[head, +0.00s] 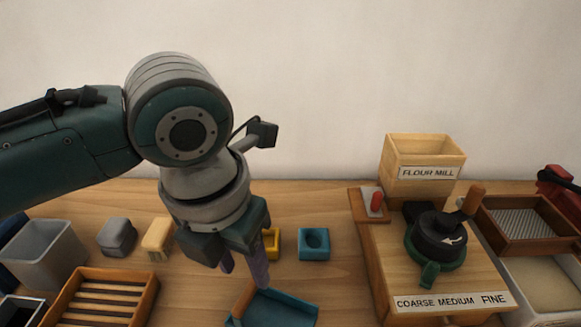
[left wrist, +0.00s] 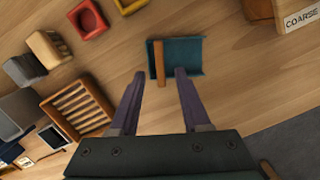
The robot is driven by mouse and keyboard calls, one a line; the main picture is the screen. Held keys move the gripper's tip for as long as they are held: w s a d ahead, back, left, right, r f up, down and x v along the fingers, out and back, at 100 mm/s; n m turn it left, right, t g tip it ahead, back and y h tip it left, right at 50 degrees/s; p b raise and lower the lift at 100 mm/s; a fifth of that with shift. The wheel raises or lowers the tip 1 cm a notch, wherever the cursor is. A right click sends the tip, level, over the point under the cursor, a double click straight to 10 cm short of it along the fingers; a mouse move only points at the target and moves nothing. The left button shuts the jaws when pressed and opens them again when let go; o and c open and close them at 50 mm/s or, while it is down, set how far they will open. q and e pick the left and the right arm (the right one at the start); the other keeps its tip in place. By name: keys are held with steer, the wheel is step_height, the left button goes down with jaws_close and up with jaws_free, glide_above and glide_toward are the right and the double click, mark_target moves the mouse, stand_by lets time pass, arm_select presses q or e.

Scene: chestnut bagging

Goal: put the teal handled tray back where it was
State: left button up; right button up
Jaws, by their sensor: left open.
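The teal handled tray (head: 275,311) lies on the wooden table at the bottom middle of the head view, cut off by the lower edge. Its wooden handle (left wrist: 159,62) is on the tray's left side in the left wrist view, where the teal body (left wrist: 186,57) also shows. My left gripper (head: 243,274) points down with its purple fingers apart and empty, above the handle end. In the left wrist view the open fingertips (left wrist: 160,73) lie to either side of the handle's line; I cannot tell the height gap. My right gripper is not in view.
A slatted wooden tray (head: 105,298), a grey bin (head: 45,253) and small blocks lie to the left. The flour mill (head: 440,260) stands to the right, beside a sieve box (head: 525,222).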

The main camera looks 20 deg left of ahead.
arm_select(q)
step_height(320, 180, up, 5)
steer(key=s, duration=0.1)
steer(key=s+d+f+n+t+h, duration=0.15)
steer(key=s+n, duration=0.25)
steer(key=n, duration=0.5)
steer(key=s+d+n+g+h, duration=0.15)
steer(key=s+n, duration=0.25)
steer(key=n, duration=0.5)
steer(key=s+a+n+t+y, duration=0.1)
steer(key=s+a+n+y, duration=0.2)
steer(key=n, duration=1.4)
steer(key=s+a, duration=0.4)
steer(key=a, duration=0.1)
steer(key=shift+t, duration=0.3)
